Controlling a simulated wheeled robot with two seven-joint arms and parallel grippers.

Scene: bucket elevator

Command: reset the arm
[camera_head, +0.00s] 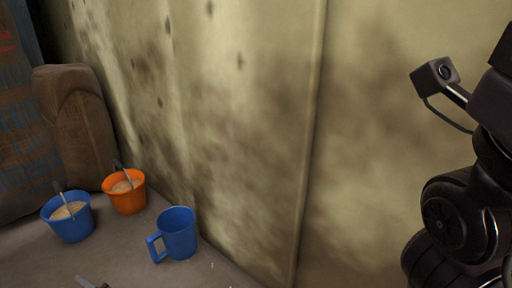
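My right arm (460,220) is folded up along the right edge of the view. Its black links and a small camera block (435,76) on a stalk with a cable show. The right gripper itself is out of the picture. No object is seen held by the visible part of the arm.
A blue bucket (72,228) and an orange bucket (126,200), each with pale contents and a handled tool, stand at left. An empty-looking blue mug (178,236) stands nearby. A brown sack (78,128) leans behind. A stained wall (250,120) fills the middle.

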